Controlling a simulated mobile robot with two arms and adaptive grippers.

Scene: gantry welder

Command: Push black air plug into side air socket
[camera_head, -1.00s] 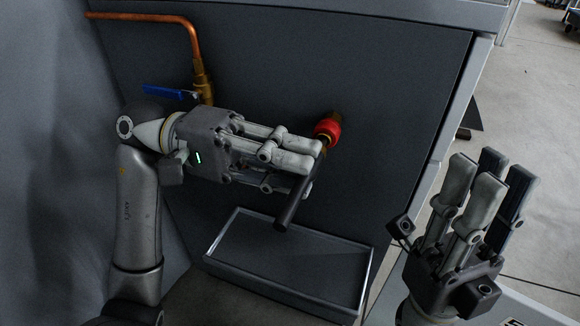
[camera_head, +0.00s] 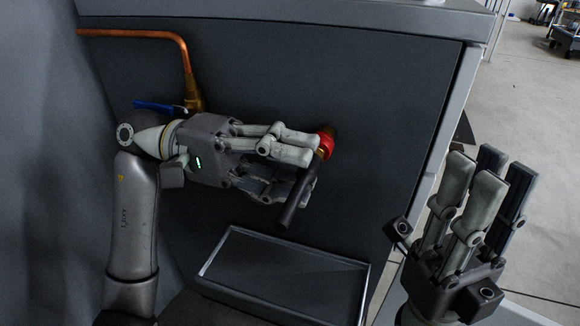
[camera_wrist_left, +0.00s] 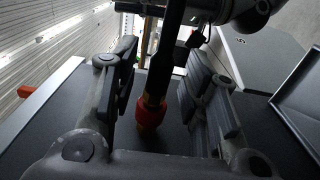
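The black air plug (camera_head: 297,207) slants from lower left up to the red side air socket (camera_head: 327,143) on the dark panel. In the left wrist view the plug (camera_wrist_left: 170,60) meets the red socket (camera_wrist_left: 150,116) through a brass piece; how deep it sits cannot be told. My left gripper (camera_head: 312,165) has its fingers apart on either side of the plug, with gaps visible in the wrist view, and partly hides the plug and socket in the head view. My right gripper (camera_head: 487,178) is open and empty at the right, fingers pointing up.
A copper pipe (camera_head: 140,33) with a brass fitting and blue valve handle (camera_head: 158,107) is above my left wrist. An open grey tray (camera_head: 228,240) lies below the plug. The panel's light right edge (camera_head: 440,150) stands near my right gripper.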

